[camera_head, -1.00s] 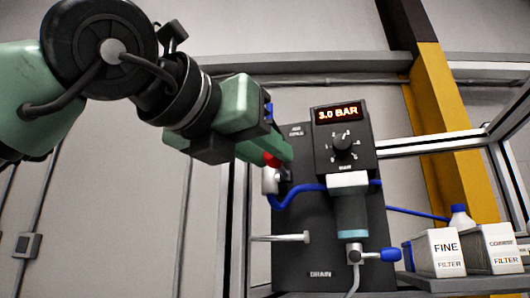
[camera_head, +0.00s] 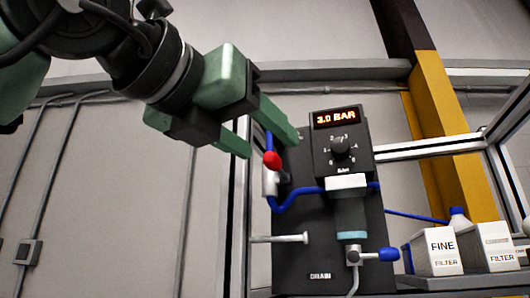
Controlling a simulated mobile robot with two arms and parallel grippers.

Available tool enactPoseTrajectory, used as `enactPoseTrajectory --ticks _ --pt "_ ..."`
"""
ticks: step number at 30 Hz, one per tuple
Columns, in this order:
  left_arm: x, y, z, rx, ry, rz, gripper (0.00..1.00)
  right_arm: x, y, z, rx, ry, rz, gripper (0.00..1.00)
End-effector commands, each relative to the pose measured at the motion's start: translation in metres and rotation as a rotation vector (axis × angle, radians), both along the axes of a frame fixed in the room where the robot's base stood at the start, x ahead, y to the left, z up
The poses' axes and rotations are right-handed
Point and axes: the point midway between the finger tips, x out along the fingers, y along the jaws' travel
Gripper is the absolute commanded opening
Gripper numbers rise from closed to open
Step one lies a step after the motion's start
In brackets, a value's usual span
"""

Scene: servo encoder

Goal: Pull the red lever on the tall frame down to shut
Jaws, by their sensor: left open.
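The red lever (camera_head: 272,160) shows as a round red knob on a pale valve body (camera_head: 270,183) at the left edge of the dark panel. The panel (camera_head: 325,235) is mounted on the tall metal frame (camera_head: 236,215). My left gripper (camera_head: 266,143) comes in from the upper left. The fingers are empty, and I cannot tell whether either touches the knob. My right gripper is not in view.
A display (camera_head: 337,117) reads 3.0 BAR above a black dial (camera_head: 342,147). Blue tubing (camera_head: 298,198) runs from the valve. A filter bowl (camera_head: 350,215) and a blue-handled drain valve (camera_head: 388,254) sit lower. Filter boxes (camera_head: 440,252) stand right. A peg (camera_head: 280,238) sticks out left.

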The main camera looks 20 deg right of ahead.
Motion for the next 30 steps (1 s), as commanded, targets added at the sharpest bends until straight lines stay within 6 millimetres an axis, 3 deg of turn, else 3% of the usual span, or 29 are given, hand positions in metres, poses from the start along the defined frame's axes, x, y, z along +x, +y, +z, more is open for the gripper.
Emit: enactPoseTrajectory --ticks 15,30 --pt "-0.040 0.028 -0.001 0.000 0.000 0.001 0.55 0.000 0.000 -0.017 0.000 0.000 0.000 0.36" --pt "-0.043 0.029 0.000 0.001 0.001 0.001 0.55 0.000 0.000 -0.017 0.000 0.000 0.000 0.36"
